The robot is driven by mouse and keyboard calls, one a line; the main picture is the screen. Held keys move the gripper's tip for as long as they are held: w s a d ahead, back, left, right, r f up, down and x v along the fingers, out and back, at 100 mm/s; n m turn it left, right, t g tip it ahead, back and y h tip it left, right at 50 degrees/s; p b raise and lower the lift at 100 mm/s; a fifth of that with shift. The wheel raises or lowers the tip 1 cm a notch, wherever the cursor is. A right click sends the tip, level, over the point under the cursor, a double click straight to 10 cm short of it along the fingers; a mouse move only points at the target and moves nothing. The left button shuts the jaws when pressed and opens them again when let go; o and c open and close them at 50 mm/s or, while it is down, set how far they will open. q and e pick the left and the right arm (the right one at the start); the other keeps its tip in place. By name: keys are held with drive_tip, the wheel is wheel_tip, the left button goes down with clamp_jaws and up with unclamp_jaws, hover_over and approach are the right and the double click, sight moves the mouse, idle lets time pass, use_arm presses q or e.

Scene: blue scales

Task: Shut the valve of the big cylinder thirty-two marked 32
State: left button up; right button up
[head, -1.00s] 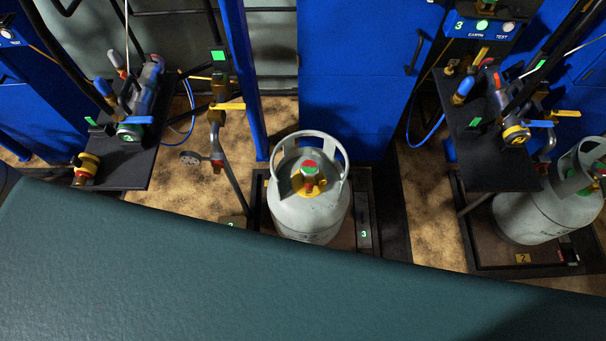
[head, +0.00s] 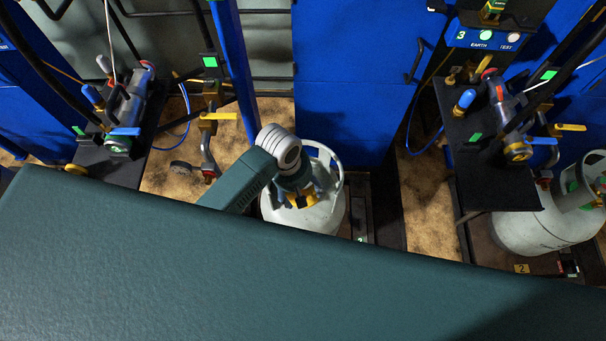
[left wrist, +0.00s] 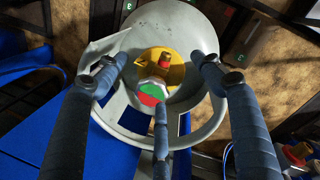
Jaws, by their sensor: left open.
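The big grey cylinder (head: 325,212) stands upright in the middle of the head view, with a ring-shaped collar around its top. Its marking cannot be read now. In the left wrist view, its grey top (left wrist: 180,28) surrounds a yellow valve base (left wrist: 175,72) and a red and green valve knob (left wrist: 150,93). My left gripper (left wrist: 160,82) is open, its three blue-grey fingers spread around the valve, with one finger overlapping the knob's edge in the picture. Contact cannot be told. In the head view my left gripper (head: 298,195) hides the knob. My right gripper is not in view.
Another grey cylinder (head: 535,225) stands at the right on a base labelled 2. Black shelves with couplings flank the middle, a left one (head: 120,165) and a right one (head: 490,185). A blue cabinet (head: 350,90) stands behind the cylinder. A yellow-handled pipe valve (head: 218,116) is at its left.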

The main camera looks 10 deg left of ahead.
use_arm(q)
drive_tip(key=w+r+n+g+y, duration=0.1)
drive_tip(key=w+r+n, duration=0.5)
drive_tip(key=n, duration=0.2)
drive_tip(key=shift+n+y, duration=0.3)
drive_tip(key=shift+n, duration=0.4)
drive_tip(key=f, duration=0.3)
drive_tip(key=f+b, duration=0.1)
drive_tip(key=f, duration=0.6)
drive_tip(key=shift+w+a+f+b, duration=0.15)
drive_tip(key=shift+w+a+b, duration=0.15)
drive_tip(key=shift+a, duration=0.1)
drive_tip(key=shift+s, duration=0.1)
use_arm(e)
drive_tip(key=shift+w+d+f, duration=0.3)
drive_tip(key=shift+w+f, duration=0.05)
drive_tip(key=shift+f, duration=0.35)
